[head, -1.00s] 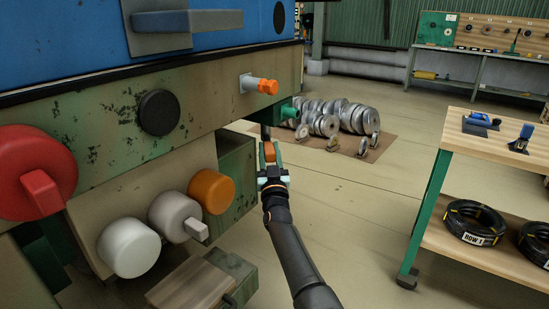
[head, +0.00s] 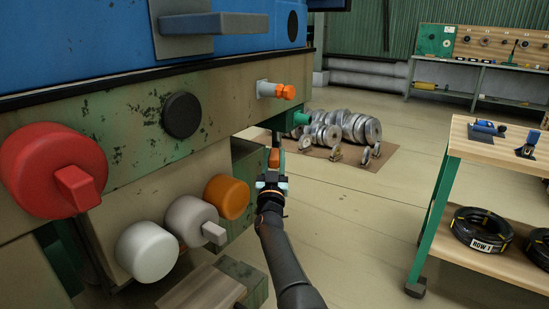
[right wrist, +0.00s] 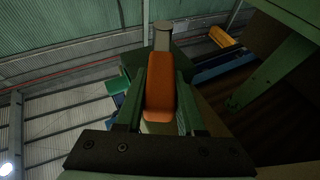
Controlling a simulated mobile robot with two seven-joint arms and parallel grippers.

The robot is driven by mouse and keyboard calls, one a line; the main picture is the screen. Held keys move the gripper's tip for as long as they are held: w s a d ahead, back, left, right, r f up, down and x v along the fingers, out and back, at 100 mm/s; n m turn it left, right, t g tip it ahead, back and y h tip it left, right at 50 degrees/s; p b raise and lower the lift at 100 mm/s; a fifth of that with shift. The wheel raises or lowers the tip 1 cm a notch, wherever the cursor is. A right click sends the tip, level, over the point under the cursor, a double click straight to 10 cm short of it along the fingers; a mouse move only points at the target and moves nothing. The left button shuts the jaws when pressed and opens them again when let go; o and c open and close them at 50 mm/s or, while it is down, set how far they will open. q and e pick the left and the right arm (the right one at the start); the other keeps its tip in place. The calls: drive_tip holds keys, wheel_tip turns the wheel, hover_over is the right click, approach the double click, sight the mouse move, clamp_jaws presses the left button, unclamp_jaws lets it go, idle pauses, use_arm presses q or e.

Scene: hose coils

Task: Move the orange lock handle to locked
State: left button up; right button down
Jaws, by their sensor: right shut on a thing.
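The orange lock handle (head: 274,158) hangs below the right end of the machine's green frame in the head view. My right gripper (head: 272,176) is at it from below, shut on it. In the right wrist view the handle (right wrist: 160,85) is an upright orange block between the two green fingers (right wrist: 161,100), with a grey shaft end above it. The handle's pivot is hard to make out in the head view. My left gripper is not in view.
A red knob (head: 50,165), white knob (head: 147,250), grey knob (head: 190,219) and orange knob (head: 227,197) stick out on the left. An orange-tipped peg (head: 284,91) sits above. A bench (head: 500,150) with hose coils stands right.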

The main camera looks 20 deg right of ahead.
drive_tip(key=shift+d+r, duration=0.2)
drive_tip(key=shift+r, duration=0.05)
drive_tip(key=c, duration=0.8)
unclamp_jaws()
drive_tip(key=shift+o, duration=1.4)
drive_tip(key=shift+a+f, duration=0.15)
drive_tip(key=shift+f, duration=0.05)
drive_tip(key=shift+f, duration=0.1)
